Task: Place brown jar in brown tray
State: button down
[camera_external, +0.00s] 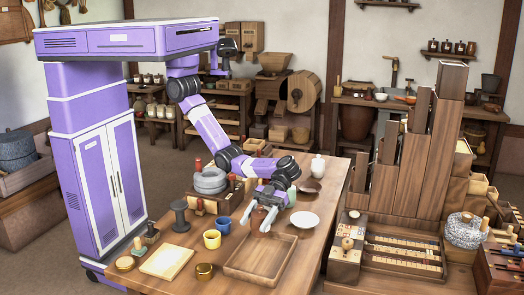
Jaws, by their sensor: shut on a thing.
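The brown tray (258,261), a shallow wooden rectangle, lies near the table's front edge and looks empty. My gripper (260,220) reaches down from the arm to just above the tray's back left part. No other brown jar shows clearly on the table.
Left of the tray are a blue mug (223,225), a yellow mug (212,239), a brass bowl (205,271) and a pale board (167,261). A white plate (304,220) lies right of my gripper. A grey quern (210,181) stands behind. Right of the tray, the tabletop is clear.

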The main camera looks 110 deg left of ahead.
aim_at(256, 231)
jog(key=shift+f, duration=2.1)
jog(key=shift+f+b, duration=0.15)
jog(key=shift+b, duration=0.2)
jog(key=shift+c, duration=2.4)
grip_release()
jog(key=shift+r+p, duration=0.25)
jog(key=shift+p, duration=0.05)
jog(key=p+v, duration=0.2)
jog(key=v, duration=1)
